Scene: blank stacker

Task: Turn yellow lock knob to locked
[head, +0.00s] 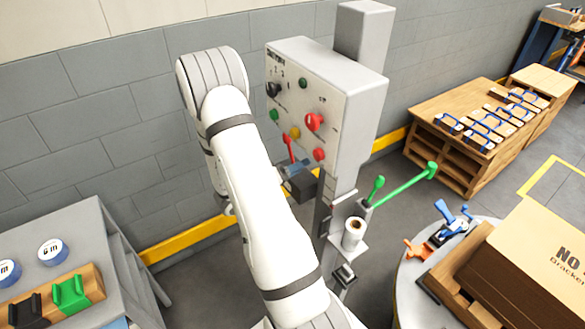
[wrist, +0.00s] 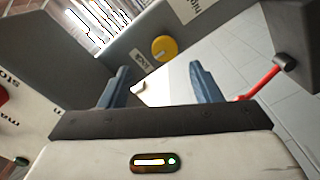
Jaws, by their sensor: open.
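The yellow lock knob (wrist: 163,48) shows in the wrist view as a round disc beside a small label that seems to read LOCK (wrist: 139,58). It lies beyond my gripper (wrist: 160,84), whose two blue fingers stand apart with nothing held between them. The knob is clear of both fingers. In the head view my gripper (head: 294,168) is near the lower part of the grey control box (head: 352,110). A yellow round part (head: 295,133) shows on the box's front; I cannot tell whether it is the same knob. The knob's turned position is unclear.
A red lever (wrist: 262,83) with a dark end is right of my gripper in the wrist view. The box front carries a red knob (head: 314,121) and a black knob (head: 273,90). A green-handled lever (head: 405,183) and white roll (head: 354,233) are below right.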

